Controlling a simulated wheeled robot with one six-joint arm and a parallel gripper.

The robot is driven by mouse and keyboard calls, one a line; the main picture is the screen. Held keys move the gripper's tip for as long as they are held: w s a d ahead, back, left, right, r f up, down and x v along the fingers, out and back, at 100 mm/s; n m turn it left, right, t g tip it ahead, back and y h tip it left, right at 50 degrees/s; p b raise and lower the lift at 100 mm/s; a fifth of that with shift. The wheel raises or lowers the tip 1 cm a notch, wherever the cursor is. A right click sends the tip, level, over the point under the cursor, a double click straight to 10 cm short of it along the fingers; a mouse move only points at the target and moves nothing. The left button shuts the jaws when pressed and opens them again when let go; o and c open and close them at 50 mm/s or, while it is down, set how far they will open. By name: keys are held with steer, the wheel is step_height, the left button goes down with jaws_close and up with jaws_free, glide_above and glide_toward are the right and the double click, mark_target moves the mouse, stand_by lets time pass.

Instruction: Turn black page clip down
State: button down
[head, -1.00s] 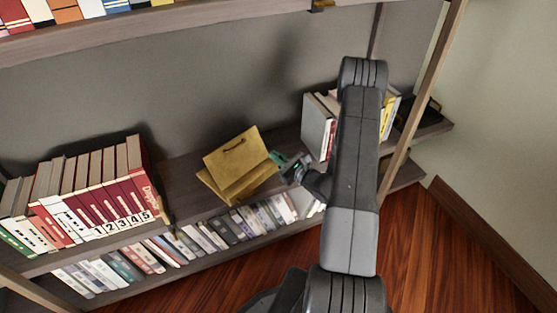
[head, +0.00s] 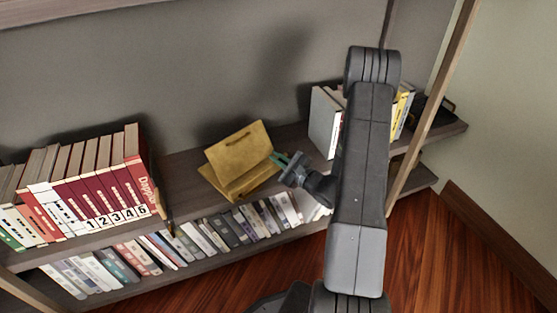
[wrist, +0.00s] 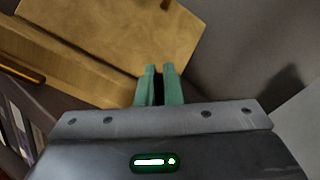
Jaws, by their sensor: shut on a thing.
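A wooden book stand (head: 237,147) with a tilted back plate and a front ledge sits on the middle shelf. It also fills the upper left of the wrist view (wrist: 125,35). My gripper (head: 277,158) is at the right edge of the stand. In the wrist view, its green fingers (wrist: 158,85) are close together at the stand's lower right, with a narrow dark strip between them. The gripper is shut on the black page clip, which is mostly hidden by the fingers; its exact angle cannot be told.
Red numbered books (head: 105,190) stand left on the same shelf. Grey and yellow books (head: 325,122) stand to the right, partly behind my arm. A lower shelf holds a row of books (head: 215,235). The shelf above (head: 90,22) overhangs, and a wooden post (head: 432,100) rises at right.

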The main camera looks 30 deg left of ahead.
steer(key=c, duration=1.6)
jaws_free()
steer(key=shift+o, duration=0.2)
steer(key=p+v, duration=0.2)
steer(key=v, duration=1.2)
steer(key=shift+a, duration=0.1)
steer(key=shift+c, duration=0.2)
